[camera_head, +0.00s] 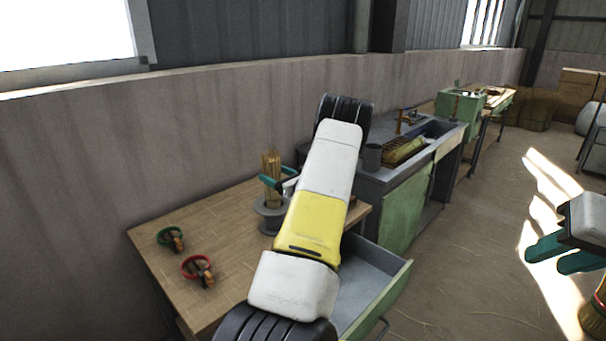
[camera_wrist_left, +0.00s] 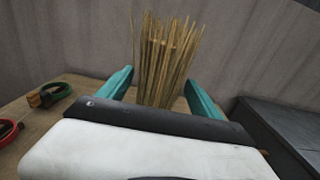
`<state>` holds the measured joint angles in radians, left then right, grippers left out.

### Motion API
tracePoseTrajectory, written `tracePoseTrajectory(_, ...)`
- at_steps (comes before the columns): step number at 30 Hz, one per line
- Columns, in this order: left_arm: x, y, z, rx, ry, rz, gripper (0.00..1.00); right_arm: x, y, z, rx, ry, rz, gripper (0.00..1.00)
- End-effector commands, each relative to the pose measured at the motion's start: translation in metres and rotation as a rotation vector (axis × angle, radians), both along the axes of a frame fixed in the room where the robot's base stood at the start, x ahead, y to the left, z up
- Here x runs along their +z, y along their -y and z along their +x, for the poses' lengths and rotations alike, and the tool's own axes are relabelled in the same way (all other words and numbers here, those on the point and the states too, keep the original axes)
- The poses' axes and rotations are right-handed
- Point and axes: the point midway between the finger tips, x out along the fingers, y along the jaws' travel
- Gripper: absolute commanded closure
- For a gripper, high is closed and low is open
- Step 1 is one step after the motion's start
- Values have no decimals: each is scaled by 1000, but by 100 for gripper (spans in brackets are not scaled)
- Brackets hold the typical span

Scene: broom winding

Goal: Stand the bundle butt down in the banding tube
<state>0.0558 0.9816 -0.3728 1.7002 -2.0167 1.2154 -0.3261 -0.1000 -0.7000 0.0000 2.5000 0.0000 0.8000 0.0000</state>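The bundle of straw-coloured stalks (camera_head: 271,164) stands upright in the grey banding tube (camera_head: 270,219) on the wooden table. Its lower end is hidden inside the tube. In the left wrist view the bundle (camera_wrist_left: 160,65) rises between the teal fingers of my left gripper (camera_wrist_left: 158,82). A narrow gap shows between the left finger and the stalks; contact on the right side is unclear. In the head view my left gripper (camera_head: 280,181) is at the bundle, just above the tube, partly hidden by my arm. My right gripper (camera_head: 563,256) is at the right edge, its fingers apart and empty.
An open drawer (camera_head: 372,287) sticks out at the front. A grey sink bench (camera_head: 391,178) stands to the right. A straw brush-like thing (camera_head: 596,318) shows below my right gripper.

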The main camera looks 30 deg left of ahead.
Motion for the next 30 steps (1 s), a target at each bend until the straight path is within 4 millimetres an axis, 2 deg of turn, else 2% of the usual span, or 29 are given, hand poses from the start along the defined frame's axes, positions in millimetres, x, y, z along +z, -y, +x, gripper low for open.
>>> tracePoseTrajectory(5,0,2,0,-1,0,-1,26,0,0,0,0,0,0,68)
tracePoseTrajectory(8,-1,11,-2,-2,-2,-2,26,0,0,0,0,0,0,68)
tracePoseTrajectory(15,0,51,-14,-3,-1,-1,26,0,0,0,0,0,0,68)
tracePoseTrajectory(19,0,67,-18,-2,0,-1,26,0,0,0,0,0,0,68)
tracePoseTrajectory(24,0,75,-22,0,0,0,26,0,0,0,0,0,0,68)
tracePoseTrajectory(30,0,75,-22,0,0,0,26,0,0,0,0,0,0,68)
